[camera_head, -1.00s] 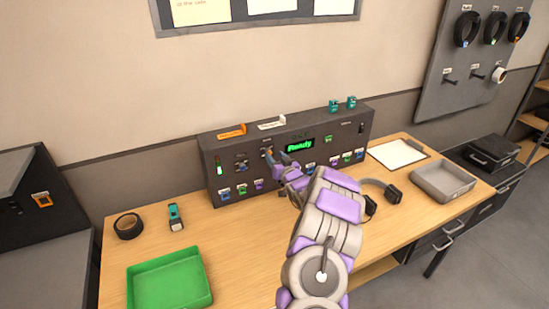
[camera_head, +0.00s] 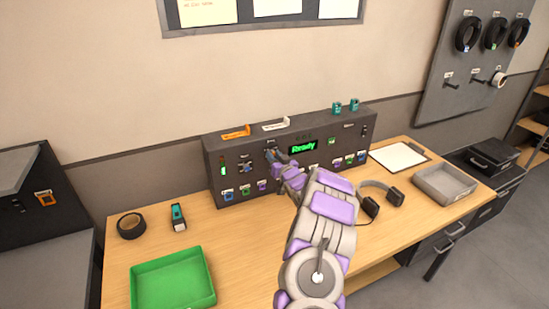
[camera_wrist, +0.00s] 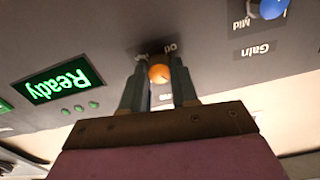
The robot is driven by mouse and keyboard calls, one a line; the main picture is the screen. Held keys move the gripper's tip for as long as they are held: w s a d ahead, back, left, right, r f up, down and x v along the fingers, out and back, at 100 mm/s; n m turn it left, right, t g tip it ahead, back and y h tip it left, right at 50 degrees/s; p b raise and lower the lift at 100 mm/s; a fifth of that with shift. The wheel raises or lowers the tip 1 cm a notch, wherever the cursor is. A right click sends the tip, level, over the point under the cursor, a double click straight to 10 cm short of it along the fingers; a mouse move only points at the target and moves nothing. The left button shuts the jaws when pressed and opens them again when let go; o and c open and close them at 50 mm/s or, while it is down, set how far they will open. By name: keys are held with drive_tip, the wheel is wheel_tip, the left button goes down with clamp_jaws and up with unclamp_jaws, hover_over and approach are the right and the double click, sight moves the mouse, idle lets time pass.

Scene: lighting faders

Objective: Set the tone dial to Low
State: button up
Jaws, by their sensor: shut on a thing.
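The dark grey console (camera_head: 228,146) stands on the wooden desk against the wall. My gripper (camera_head: 277,157) is at its front face, left of the green "Ready" display (camera_head: 303,146). In the wrist view, my gripper (camera_wrist: 157,82) has its two fingers on either side of an orange round dial (camera_wrist: 160,73) and is shut on it. That view is upside down. The label by this dial is partly covered, so its name and setting cannot be read. A blue dial (camera_wrist: 272,8) with the label "Gain" and a "Mid" mark sits beside it.
Several small coloured controls line the console's lower front. Orange (camera_head: 236,133) and white (camera_head: 276,125) holders and teal clips (camera_head: 345,107) sit on its top. A green tray (camera_head: 172,281), black tape roll (camera_head: 131,226), headphones (camera_head: 383,195) and grey tray (camera_head: 444,183) are on the desk.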

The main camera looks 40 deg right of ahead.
clamp_jaws()
drive_tip(key=shift+n+p, duration=0.4)
drive_tip(key=shift+n, duration=0.4)
drive_tip(key=o, duration=0.9)
unclamp_jaws()
drive_tip(key=shift+s, duration=0.1)
drive_tip(key=shift+c, duration=0.2)
drive_tip(key=p+v, duration=0.3)
drive_tip(key=v, duration=1.4)
drive_tip(key=shift+s, duration=0.15)
drive_tip(key=shift+d+f, duration=0.15)
